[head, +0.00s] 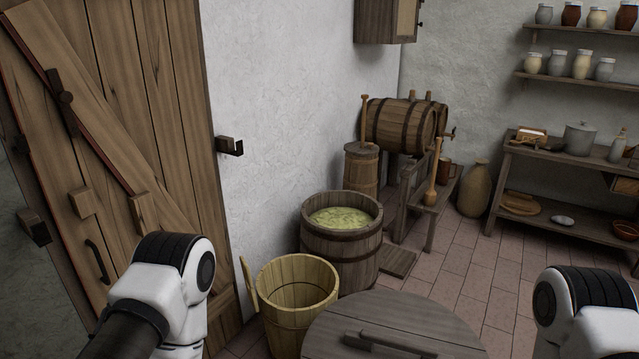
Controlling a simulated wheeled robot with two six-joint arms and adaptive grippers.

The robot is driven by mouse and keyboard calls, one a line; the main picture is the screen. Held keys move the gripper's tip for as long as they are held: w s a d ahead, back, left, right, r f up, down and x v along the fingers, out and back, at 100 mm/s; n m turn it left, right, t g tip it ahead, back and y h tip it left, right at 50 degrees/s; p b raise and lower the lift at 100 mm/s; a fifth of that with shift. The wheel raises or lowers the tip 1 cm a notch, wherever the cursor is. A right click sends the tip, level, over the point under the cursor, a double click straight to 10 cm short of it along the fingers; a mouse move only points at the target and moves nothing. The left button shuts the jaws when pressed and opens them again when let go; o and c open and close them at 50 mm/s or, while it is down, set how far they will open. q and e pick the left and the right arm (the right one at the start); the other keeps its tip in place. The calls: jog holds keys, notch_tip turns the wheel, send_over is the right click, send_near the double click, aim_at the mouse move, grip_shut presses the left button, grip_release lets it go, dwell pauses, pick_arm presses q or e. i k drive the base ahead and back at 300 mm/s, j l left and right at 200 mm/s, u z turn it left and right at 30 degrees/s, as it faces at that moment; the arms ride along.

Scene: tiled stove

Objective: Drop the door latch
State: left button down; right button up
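The plank door (165,110) fills the left side of the head view, with a wide diagonal board across it. A dark wooden bar with a knob (65,98), possibly the latch, sits tilted on the upper part of this board. A dark hooked bracket (230,146) sticks out of the white wall just right of the door, with nothing in its notch. A dark curved handle (97,262) is low on the door. My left arm is in front of the lower door, and my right arm is at the lower right. Neither gripper shows.
Two wooden blocks (82,203) are on the door, and another bracket (34,228) is at its left edge. A pale bucket (296,312), a filled barrel (341,250) and a round wooden top (390,312) crowd the lower middle. Tiled floor (470,270) is clear farther right.

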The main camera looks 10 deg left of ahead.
aim_at(64, 98)
jog(key=u, duration=1.45)
